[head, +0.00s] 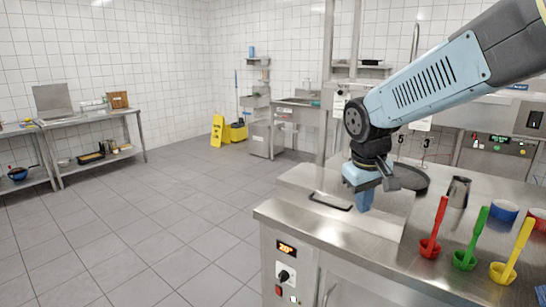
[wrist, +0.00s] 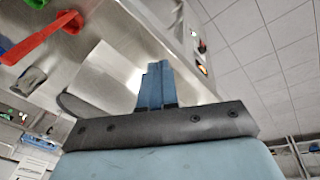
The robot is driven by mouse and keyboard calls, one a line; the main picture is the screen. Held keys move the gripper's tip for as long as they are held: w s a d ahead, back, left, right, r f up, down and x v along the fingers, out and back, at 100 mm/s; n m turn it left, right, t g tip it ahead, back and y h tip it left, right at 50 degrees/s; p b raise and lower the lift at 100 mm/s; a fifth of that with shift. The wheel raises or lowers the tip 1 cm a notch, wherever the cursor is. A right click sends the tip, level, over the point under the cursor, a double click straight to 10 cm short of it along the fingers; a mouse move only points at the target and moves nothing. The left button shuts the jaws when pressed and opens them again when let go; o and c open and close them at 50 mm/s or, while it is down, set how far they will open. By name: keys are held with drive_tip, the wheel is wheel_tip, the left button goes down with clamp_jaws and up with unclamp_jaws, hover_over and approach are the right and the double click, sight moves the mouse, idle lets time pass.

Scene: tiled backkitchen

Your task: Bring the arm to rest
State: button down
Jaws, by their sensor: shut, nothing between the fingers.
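My arm (head: 428,84) reaches in from the upper right, with its end over the steel counter (head: 385,258). My gripper (head: 364,207) points down close above a steel lid (head: 385,215) in the counter. I cannot tell whether the tips touch it. In the wrist view my blue fingers (wrist: 157,70) are pressed together and hold nothing.
A black lid handle (head: 329,202) is left of my gripper. A dark round pan (head: 410,178) and a metal jug (head: 458,192) stand behind and right. Open floor (head: 150,235) lies left.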

drive_tip(key=s+d+r+m+t, duration=0.1)
drive_tip(key=s+r+m, duration=0.1)
drive_tip(key=s, duration=0.4)
drive_tip(key=s+d+r+m+t+y, duration=0.1)
drive_tip(key=s+d+r+t, duration=0.1)
drive_tip(key=s, duration=0.4)
drive_tip(key=shift+s+r+m, duration=0.3)
drive_tip(key=shift+r+m, duration=0.1)
drive_tip(key=shift+r, duration=0.3)
drive_tip(key=c, duration=1.9)
unclamp_jaws()
